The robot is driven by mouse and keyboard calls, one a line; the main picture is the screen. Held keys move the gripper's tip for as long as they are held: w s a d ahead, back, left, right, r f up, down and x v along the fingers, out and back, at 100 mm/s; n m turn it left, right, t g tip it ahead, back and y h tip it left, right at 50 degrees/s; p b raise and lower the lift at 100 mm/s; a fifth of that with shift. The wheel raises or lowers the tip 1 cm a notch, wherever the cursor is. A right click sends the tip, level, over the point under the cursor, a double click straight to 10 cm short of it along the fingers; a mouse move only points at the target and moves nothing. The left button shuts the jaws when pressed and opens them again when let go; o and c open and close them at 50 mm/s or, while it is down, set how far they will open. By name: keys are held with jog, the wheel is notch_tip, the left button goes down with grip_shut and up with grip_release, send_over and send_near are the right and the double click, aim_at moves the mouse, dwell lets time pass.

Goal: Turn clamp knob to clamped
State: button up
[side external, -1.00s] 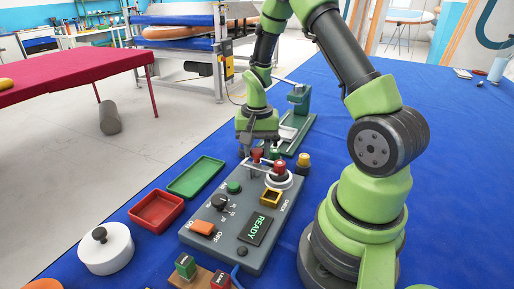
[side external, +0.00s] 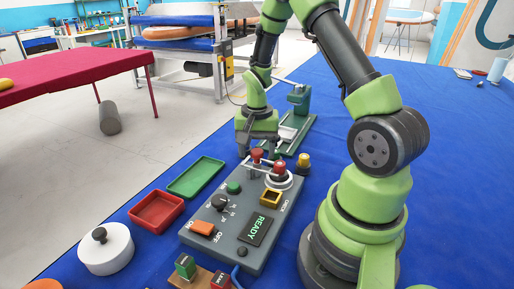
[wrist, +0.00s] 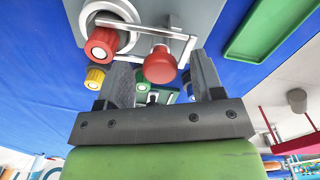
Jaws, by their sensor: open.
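A red ball-like knob (side external: 257,154) stands at the far end of the grey control panel (side external: 208,241). In the wrist view the red knob (wrist: 160,65) is on a thin metal bar and appears between my finger tips. My gripper (side external: 258,148) is open, pointing down close above this knob; I cannot tell whether it touches. It also shows in the wrist view (wrist: 162,72), with nothing held. A dark rotary knob (side external: 219,202) with small markings sits mid-panel. The frames do not make clear which one is the clamp knob.
A second red knob (side external: 280,168) on a white ring and a yellow-topped knob (side external: 304,160) stand close right of my gripper. A green fixture (side external: 299,110) stands behind. Green (side external: 196,177) and red (side external: 157,210) trays lie left of the panel.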

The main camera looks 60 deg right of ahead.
aim_at(257, 151)
jog(key=shift+r, duration=0.1)
notch_tip(257, 151, up, 10)
dwell(0.4)
